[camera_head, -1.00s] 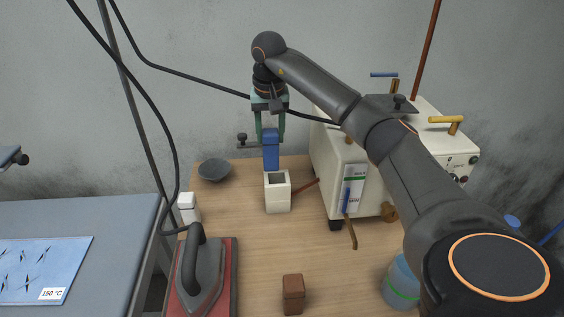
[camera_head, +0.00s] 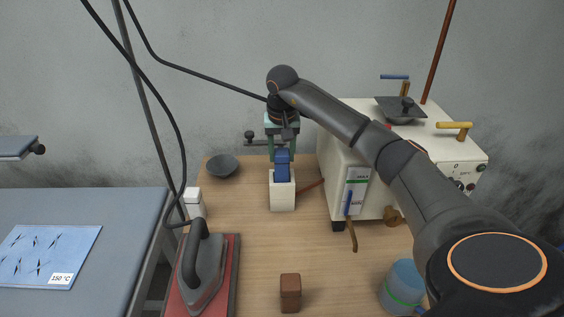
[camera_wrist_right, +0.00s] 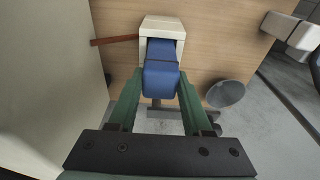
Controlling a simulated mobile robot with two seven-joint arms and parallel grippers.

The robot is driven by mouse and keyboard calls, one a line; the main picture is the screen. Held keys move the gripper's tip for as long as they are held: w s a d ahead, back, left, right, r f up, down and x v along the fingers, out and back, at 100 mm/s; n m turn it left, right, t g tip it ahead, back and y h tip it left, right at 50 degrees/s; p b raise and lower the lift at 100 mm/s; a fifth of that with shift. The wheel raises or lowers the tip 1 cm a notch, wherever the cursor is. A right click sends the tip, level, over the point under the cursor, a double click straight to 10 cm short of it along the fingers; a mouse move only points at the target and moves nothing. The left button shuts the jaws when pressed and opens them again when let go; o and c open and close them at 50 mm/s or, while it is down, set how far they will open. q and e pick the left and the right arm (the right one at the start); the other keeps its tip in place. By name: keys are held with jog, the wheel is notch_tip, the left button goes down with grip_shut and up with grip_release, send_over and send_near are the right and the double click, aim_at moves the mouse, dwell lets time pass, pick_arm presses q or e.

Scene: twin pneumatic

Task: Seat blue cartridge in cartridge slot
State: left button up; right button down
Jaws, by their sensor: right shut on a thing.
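The blue cartridge (camera_head: 282,167) is upright in the head view, with its lower end at the open top of the white cartridge slot block (camera_head: 283,196). My right gripper (camera_head: 282,152) is above the block, its green fingers shut on the cartridge's upper part. In the right wrist view the cartridge (camera_wrist_right: 161,77) lies between the green fingers (camera_wrist_right: 160,92), and its far end enters the opening of the white block (camera_wrist_right: 163,23). How deep it sits is hidden. My left gripper is not in view.
A white machine (camera_head: 350,180) with levers stands close right of the block. A grey bowl (camera_head: 222,166) is behind left. An iron (camera_head: 203,270) on a red pad, a brown block (camera_head: 290,292) and a blue-green jar (camera_head: 403,287) are nearer. Open wood lies before the slot block.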

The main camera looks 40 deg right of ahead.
aim_at(282, 163)
jog(key=shift+f, duration=1.45)
jog(key=shift+f, duration=0.1)
jog(key=shift+c, duration=1.7)
grip_release()
jog(key=shift+r, duration=0.2)
jog(key=r, duration=0.4)
jog(key=s+r, duration=0.1)
jog(key=r, duration=0.2)
jog(key=a+r, duration=0.1)
jog(key=r, duration=0.3)
jog(key=shift+s+r, duration=0.25)
jog(key=shift+r, duration=0.1)
jog(key=shift+a+f, duration=0.1)
